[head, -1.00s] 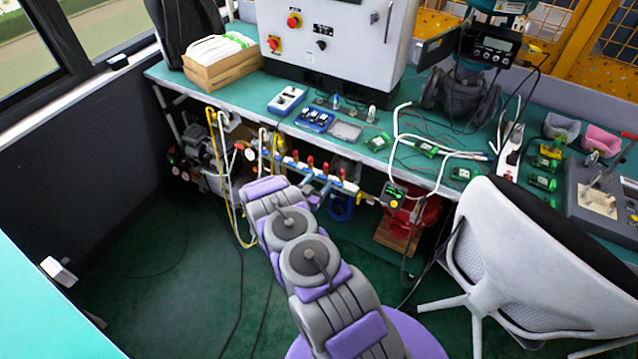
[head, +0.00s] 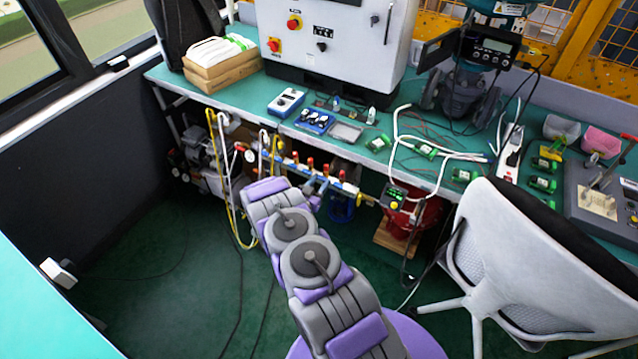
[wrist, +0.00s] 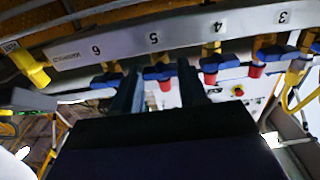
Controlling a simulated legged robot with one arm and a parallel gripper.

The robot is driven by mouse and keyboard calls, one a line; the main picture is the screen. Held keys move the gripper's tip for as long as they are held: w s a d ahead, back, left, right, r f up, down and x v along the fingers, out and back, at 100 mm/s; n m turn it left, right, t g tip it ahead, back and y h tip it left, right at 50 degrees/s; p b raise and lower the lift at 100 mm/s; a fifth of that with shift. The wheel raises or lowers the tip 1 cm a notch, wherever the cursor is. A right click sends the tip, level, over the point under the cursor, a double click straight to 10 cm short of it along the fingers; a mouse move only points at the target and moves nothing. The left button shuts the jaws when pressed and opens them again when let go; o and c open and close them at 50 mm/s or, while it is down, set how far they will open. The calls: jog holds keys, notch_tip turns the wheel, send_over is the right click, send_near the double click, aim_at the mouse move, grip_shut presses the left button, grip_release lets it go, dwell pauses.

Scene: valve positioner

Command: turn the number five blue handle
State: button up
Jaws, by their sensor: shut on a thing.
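In the wrist view the label strip (wrist: 180,37) carries upside-down numbers 6, 5, 4 and 3. The number five blue handle (wrist: 157,72) is below the 5, with a red part (wrist: 165,86) just under it. My gripper (wrist: 160,76) has one dark finger on each side of this handle and is shut on it. Finger contact is hard to make out. The number four blue handle (wrist: 218,62) is just to the right, outside the fingers.
A yellow fitting (wrist: 32,68) is left of the handles in the wrist view. In the head view the green bench (head: 225,98) overhangs the valve row, with yellow hoses (head: 228,190) at its left. A grey chair (head: 520,260) stands at right. Floor at left is mostly clear.

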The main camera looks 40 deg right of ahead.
jog(key=shift+r+m+p, duration=0.1)
jog(key=shift+m+p, duration=0.4)
jog(key=o, duration=1.1)
jog(key=shift+c, duration=0.2)
jog(key=shift+a, duration=0.1)
jog(key=p+v, duration=0.3)
jog(key=v, duration=1.4)
jog(key=shift+f+p, duration=0.25)
jog(key=shift+p, duration=0.15)
jog(key=shift+a, duration=0.15)
